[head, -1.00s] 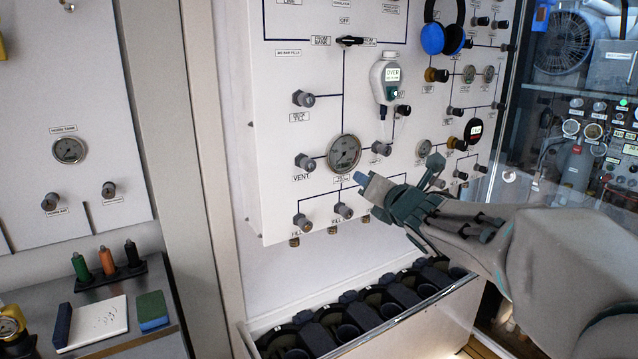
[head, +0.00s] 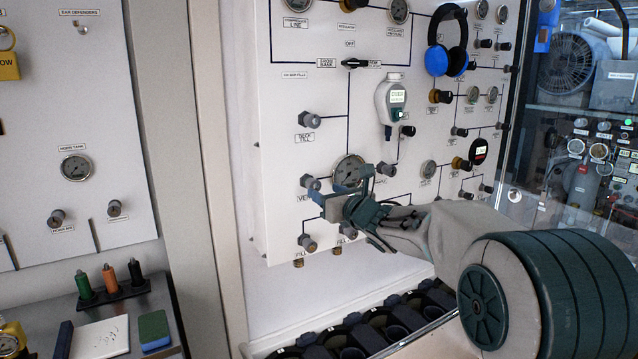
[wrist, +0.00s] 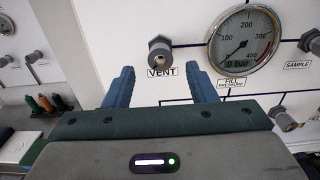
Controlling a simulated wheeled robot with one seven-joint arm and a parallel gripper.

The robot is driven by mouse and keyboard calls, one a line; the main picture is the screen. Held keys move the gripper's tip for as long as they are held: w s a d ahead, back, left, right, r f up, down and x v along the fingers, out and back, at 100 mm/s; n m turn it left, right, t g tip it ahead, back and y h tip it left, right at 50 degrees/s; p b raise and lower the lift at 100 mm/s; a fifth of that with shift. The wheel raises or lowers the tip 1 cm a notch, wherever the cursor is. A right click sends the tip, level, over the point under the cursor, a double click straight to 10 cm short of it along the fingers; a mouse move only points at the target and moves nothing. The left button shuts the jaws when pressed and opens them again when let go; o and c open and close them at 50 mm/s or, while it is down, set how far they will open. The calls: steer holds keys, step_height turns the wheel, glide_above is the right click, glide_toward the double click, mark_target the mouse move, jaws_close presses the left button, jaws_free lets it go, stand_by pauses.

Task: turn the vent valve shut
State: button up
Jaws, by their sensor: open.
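The vent valve (wrist: 160,52) is a small grey knob on the white panel, with a VENT label just below it in the wrist view. In the head view the vent valve (head: 309,182) is at the panel's lower left, next to the fill pressure gauge (head: 350,171). My gripper (wrist: 160,85) is open and empty, its two blue fingers apart, with the valve seen between and beyond them. In the head view my gripper (head: 325,195) is close to the valve, just below and right of it. I see no contact. The fingers hide part of the VENT label in the head view.
The gauge (wrist: 244,42) sits right of the valve. A drawer of dark masks (head: 350,335) sticks out beneath the panel. A handheld meter (head: 391,103) hangs above right.

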mark_target(316, 185)
steer(key=shift+p+x, duration=0.5)
steer(key=shift+x, duration=1.75)
steer(key=c, duration=1)
